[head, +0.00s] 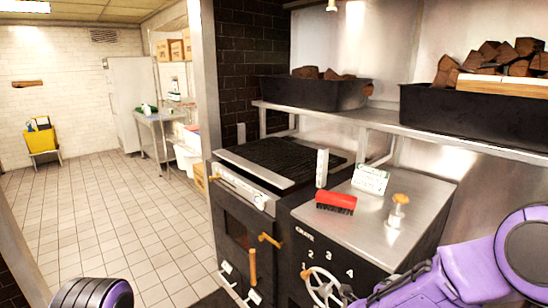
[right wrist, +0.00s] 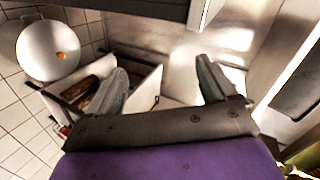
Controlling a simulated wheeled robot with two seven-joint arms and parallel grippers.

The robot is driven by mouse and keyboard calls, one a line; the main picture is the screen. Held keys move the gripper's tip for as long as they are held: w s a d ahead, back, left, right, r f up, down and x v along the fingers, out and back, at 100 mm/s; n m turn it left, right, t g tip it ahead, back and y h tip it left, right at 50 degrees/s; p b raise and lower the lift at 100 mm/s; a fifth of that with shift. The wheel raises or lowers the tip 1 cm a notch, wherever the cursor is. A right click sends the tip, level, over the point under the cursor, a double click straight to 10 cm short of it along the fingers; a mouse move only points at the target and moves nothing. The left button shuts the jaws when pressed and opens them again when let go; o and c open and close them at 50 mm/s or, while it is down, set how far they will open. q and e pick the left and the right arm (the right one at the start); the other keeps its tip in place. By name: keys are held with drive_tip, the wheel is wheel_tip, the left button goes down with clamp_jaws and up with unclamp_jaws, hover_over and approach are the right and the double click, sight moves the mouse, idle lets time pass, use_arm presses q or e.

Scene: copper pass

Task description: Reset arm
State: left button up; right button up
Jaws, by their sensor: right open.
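My right gripper (right wrist: 165,84) shows in the right wrist view with its two grey fingers spread wide apart. Nothing is between the fingers. In the head view my purple right arm comes in at the lower right, in front of the steel-topped counter (head: 418,205), and its gripper is not visible there. Only a dark and purple rounded part of my left arm shows at the bottom left of the head view. The left gripper is out of view.
A black grill oven (head: 240,232) stands left of the counter. On the counter are a red brush (head: 336,201), a small white sign (head: 370,180) and a brass-topped knob (head: 398,210). A handwheel (head: 325,287) is on its front. Open tiled floor (head: 110,220) lies left.

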drive_tip(key=s+a+f+n+y, duration=0.2)
drive_tip(key=s+f+n+y, duration=0.3)
drive_tip(key=s+f+n, duration=1)
drive_tip(key=s+d+f+n+g, duration=0.1)
drive_tip(key=s+f, duration=0.3)
drive_tip(key=s, duration=0.4)
drive_tip(key=s+d+f+n+g+y, duration=0.1)
drive_tip(key=s+f+g, duration=0.3)
drive_tip(key=s, duration=0.5)
drive_tip(key=shift+f+n, duration=0.3)
drive_tip(key=shift+n, duration=0.1)
drive_tip(key=shift+d, duration=0.1)
